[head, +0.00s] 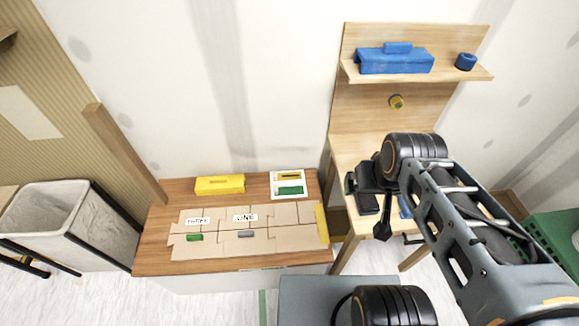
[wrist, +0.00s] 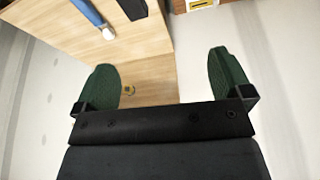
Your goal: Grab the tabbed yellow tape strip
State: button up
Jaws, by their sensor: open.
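A white card (head: 300,192) lies at the back right of the wooden table, with a yellow strip (head: 289,176) and a green strip (head: 290,190) on it. The yellow strip also shows in the wrist view (wrist: 202,3), cut off at the top edge. Any tab on it is too small to make out.
Cardboard pieces (head: 278,234) with labels, a small green piece and a grey piece cover the table's front. A yellow block (head: 219,184) lies behind them. The stand's shelf (head: 462,76) holds blue items. A bin (head: 55,225) stands left.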

aim_at(283, 176)
jog(key=k, duration=1.3)
jog(key=u, duration=0.75)
jog(key=i, duration=1.6)
jog(key=z, duration=0.55)
